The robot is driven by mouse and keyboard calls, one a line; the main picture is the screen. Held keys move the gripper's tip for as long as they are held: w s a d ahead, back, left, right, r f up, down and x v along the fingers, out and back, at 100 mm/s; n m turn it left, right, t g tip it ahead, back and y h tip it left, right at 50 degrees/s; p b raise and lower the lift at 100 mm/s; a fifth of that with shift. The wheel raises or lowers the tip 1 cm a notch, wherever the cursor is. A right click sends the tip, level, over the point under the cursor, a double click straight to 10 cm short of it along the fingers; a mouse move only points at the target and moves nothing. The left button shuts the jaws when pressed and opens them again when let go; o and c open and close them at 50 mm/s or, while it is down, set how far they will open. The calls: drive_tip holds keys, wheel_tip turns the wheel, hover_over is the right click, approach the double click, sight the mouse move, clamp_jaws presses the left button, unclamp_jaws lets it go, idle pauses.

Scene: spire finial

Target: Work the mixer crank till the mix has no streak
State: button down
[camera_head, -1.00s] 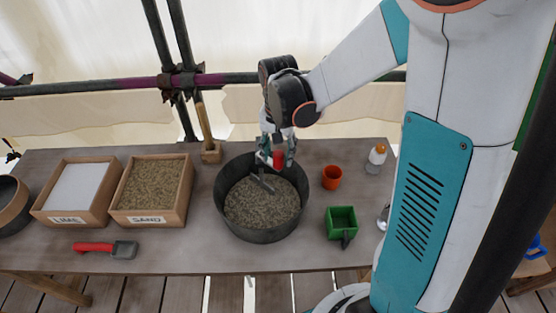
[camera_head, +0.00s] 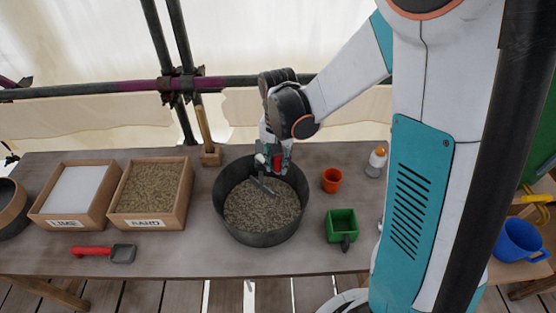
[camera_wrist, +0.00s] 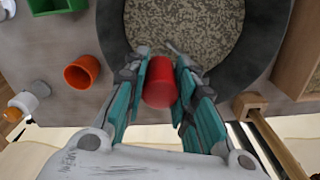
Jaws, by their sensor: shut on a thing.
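The mixer is a round dark tub (camera_head: 260,238) on the table, holding a grey-brown speckled mix (camera_head: 258,210). Light and dark specks show across the mix in the wrist view (camera_wrist: 195,25); I cannot tell whether streaks remain. A grey crank arm (camera_head: 262,186) lies over the mix, with a red knob that shows in the wrist view (camera_wrist: 160,88). My gripper (camera_head: 275,165) is shut on the red knob at the tub's back side. In the wrist view the knob sits between the two teal fingers (camera_wrist: 160,95).
Left of the tub stand the SAND box (camera_head: 150,195) and LIME box (camera_head: 72,192), with a red-handled scoop (camera_head: 105,253) in front. Right are an orange cup (camera_head: 331,180), a green box scoop (camera_head: 341,224) and an orange-capped bottle (camera_head: 376,162). A wooden-handled tool (camera_head: 207,140) stands behind.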

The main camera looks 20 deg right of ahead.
drive_tip(key=w+a+m+b, duration=0.1)
drive_tip(key=w+a+m, duration=0.1)
drive_tip(key=a+m, duration=0.7)
drive_tip(key=shift+a+m, duration=0.2)
drive_tip(key=shift+m, duration=3.3)
drive_tip(key=c, duration=1.3)
unclamp_jaws()
